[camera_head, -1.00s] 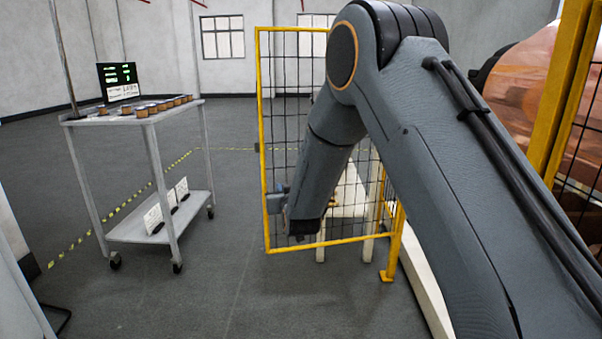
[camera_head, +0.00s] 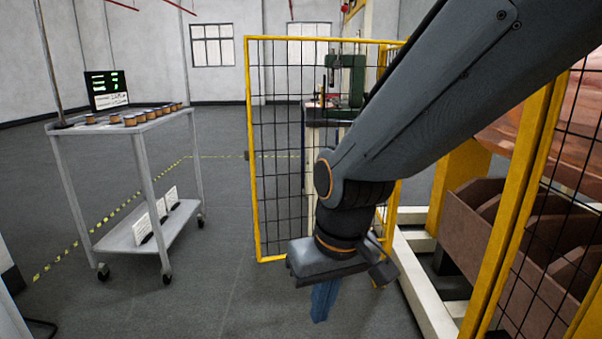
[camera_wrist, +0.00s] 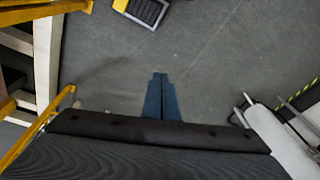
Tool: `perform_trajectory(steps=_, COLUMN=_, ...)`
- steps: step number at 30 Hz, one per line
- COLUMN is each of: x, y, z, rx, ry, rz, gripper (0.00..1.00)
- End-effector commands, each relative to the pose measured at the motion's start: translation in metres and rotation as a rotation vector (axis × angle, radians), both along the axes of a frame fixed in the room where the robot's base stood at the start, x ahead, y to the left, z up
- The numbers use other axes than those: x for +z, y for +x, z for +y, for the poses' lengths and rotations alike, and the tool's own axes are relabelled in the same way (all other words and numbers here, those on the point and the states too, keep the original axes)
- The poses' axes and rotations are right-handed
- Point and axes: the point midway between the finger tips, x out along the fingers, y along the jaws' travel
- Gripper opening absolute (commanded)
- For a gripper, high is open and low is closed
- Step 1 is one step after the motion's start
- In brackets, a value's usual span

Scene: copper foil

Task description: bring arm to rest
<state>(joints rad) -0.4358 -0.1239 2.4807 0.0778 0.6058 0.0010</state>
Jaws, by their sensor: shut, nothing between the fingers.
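My gripper (camera_head: 322,302) hangs below my wrist in the head view, in front of the yellow-framed mesh gate, with its blue fingers pointing down. In the wrist view my gripper (camera_wrist: 160,78) shows its two blue fingers together, shut and empty, over bare grey floor. My arm comes in from the upper right of the head view and bends down at the wrist.
A grey cart (camera_head: 120,128) with several small rolls and a screen stands at left. The mesh gate (camera_head: 250,150) is behind my wrist. Yellow posts (camera_head: 515,200) and brown bins (camera_head: 480,225) are at right. Floor (camera_head: 225,290) between cart and gate is clear.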

Motion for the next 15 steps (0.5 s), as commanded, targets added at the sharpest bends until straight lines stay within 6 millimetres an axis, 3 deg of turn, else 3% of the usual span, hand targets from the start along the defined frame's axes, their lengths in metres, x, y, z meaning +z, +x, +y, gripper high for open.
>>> perform_trajectory(steps=3, x=0.002, y=-0.036, z=-0.015, rx=0.007, ry=-0.029, rz=0.068, gripper=0.0)
perform_trajectory(steps=8, x=0.005, y=-0.077, z=-0.033, rx=0.012, ry=-0.066, rz=0.153, gripper=0.0)
perform_trajectory(steps=15, x=0.027, y=-0.071, z=-0.045, rx=-0.037, ry=-0.067, rz=0.15, gripper=0.0)
